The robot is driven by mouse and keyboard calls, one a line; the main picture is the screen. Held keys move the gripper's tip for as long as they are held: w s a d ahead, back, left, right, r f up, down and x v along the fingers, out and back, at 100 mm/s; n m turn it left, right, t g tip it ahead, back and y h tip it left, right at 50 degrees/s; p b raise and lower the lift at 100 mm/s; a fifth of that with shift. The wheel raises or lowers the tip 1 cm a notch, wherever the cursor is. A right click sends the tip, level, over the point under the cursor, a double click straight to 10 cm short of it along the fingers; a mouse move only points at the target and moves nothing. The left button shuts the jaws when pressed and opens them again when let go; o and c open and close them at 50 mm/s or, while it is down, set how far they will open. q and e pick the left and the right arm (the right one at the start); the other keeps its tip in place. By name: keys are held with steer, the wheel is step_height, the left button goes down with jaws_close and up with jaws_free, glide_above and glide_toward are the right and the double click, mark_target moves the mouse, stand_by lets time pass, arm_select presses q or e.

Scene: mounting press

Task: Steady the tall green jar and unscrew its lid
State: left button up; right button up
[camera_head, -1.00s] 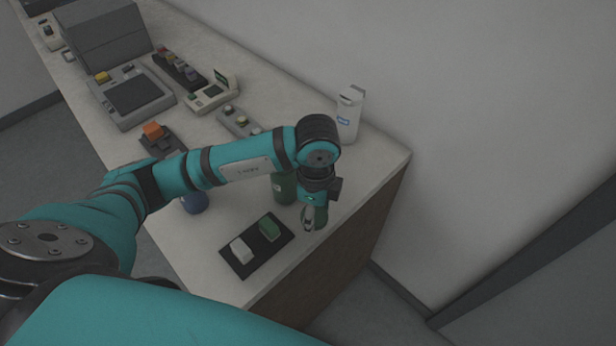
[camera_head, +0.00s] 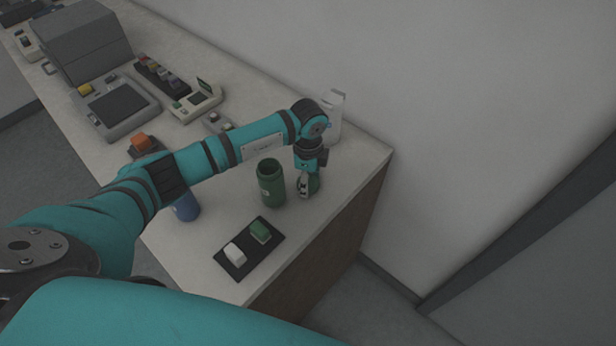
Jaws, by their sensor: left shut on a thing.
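The tall green jar (camera_head: 271,186) stands upright on the bench near its right end. Its top is open and its dark inside shows. My left gripper (camera_head: 306,187) points down just to the right of the jar, apart from it. It is shut on a green lid (camera_head: 315,184), partly hidden by the fingers. I cannot tell whether the lid touches the bench top. My right gripper is not in view.
A black tray (camera_head: 234,272) with a white and a green block lies in front of the jar. A blue jar (camera_head: 186,208) stands to the left, partly under my arm. A white bottle (camera_head: 335,115) stands behind my wrist. Devices line the bench (camera_head: 215,220) at the far left.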

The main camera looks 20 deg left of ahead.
arm_select(q)
steer(key=shift+f, duration=0.1)
steer(key=o, duration=1.3)
steer(key=shift+r, duration=0.25)
steer(key=shift+w+r, duration=0.1)
steer(key=shift+r, duration=0.2)
step_height(320, 180, up, 11)
steer(key=b, duration=0.3)
steer(key=shift+r, duration=0.1)
